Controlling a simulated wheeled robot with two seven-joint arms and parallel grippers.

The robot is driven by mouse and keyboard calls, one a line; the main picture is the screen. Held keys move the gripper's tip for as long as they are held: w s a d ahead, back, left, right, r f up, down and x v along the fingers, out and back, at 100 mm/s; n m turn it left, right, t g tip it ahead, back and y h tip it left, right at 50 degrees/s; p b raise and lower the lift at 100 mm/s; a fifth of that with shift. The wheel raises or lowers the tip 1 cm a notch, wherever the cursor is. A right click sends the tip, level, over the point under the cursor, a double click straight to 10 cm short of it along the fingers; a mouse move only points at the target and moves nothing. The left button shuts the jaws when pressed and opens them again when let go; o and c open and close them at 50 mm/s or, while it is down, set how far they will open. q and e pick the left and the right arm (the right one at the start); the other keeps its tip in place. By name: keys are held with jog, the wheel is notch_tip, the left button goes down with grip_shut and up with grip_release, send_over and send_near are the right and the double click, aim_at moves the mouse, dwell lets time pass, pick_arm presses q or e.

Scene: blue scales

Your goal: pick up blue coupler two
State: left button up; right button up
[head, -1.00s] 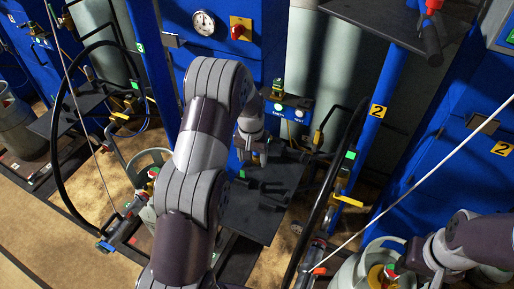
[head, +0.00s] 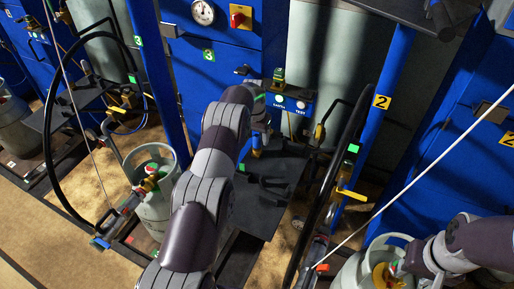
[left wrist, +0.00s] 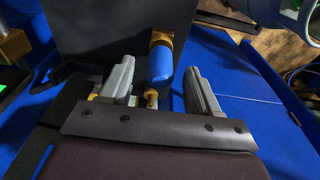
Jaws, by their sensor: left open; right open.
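A blue coupler with a brass-coloured top (left wrist: 160,62) stands between the fingertips of my left gripper (left wrist: 159,72) in the left wrist view. The fingers are open, one on each side of it, with gaps visible. In the head view my left gripper (head: 262,122) is at the blue station's small panel, above a black shelf (head: 252,218); the wrist hides much of the fingers. No number shows on this coupler. My right gripper (head: 394,268) is beside the yellow-topped valve (head: 380,276) of a grey cylinder at lower right; its fingers are mostly hidden.
A post with a yellow "2" label (head: 381,102) stands right of the shelf, with a black hose (head: 330,190) beside it. A thin pale rod (head: 420,172) crosses the right side. A grey cylinder (head: 153,210) stands left of my left arm. Bare floor (head: 50,235) shows at lower left.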

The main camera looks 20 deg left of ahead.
aim_at(259, 136)
pick_arm(q)
jog(key=shift+w+f, duration=0.2)
jog(key=shift+f, duration=0.75)
jog(key=c, duration=1.1)
jog(key=shift+r, duration=0.15)
jog(key=r+p, duration=0.4)
jog(key=shift+d+r, duration=0.2)
jog(key=shift+r, duration=0.2)
jog(key=d+r, duration=0.2)
jog(key=d, duration=0.1)
jog(key=d+r+b, duration=0.1)
jog(key=d+r, duration=0.1)
jog(key=d, duration=0.2)
jog(key=s+d+r, duration=0.1)
jog(key=d+r, duration=0.1)
jog(key=d, duration=0.2)
jog(key=shift+d+b, duration=0.15)
jog(key=shift+b, duration=0.2)
